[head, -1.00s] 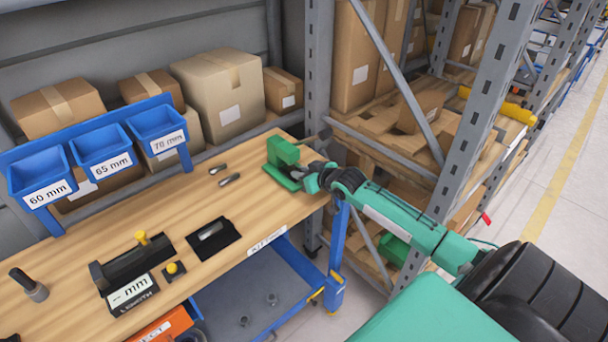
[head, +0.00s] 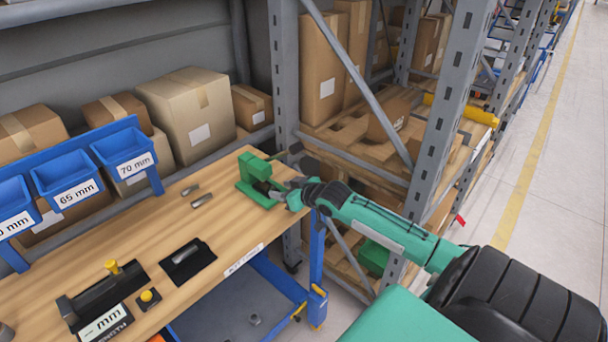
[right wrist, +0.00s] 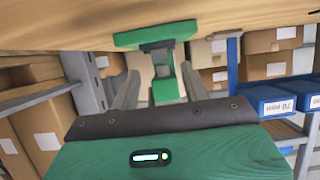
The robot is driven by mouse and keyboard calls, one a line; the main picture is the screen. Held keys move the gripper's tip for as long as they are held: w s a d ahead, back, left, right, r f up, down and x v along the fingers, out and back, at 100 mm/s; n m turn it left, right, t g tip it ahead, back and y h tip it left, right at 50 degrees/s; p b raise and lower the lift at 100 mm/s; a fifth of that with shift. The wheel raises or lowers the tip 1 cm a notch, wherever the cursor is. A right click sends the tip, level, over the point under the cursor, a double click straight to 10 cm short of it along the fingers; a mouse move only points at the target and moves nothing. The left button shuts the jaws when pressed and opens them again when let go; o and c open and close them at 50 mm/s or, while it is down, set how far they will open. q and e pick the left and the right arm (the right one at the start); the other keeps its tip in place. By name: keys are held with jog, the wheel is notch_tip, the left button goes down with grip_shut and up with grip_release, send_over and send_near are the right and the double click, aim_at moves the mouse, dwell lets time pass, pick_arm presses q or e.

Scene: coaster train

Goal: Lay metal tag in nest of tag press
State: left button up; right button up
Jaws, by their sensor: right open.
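The green tag press (head: 254,170) stands near the right end of the wooden workbench. Its base also shows, upside down, at the bench edge in the right wrist view (right wrist: 155,37). My right gripper (head: 283,187) is at the front right of the press, close to its base. In the right wrist view its open fingers (right wrist: 160,92) stand apart, with the press's column seen between them. I see no metal tag between the fingers. The nest is too small and partly hidden to tell what lies in it. A silvery flat piece (head: 184,254) lies on a black pad. My left gripper is not in view.
Two small grey metal pieces (head: 202,200) lie on the bench (head: 140,231) left of the press. A black fixture (head: 104,293) with a yellow knob stands at the front left. Blue labelled bins (head: 122,149) stand behind. A grey rack post (head: 286,90) rises behind the press.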

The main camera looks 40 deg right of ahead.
jog(key=v, duration=1)
jog(key=shift+b, duration=0.45)
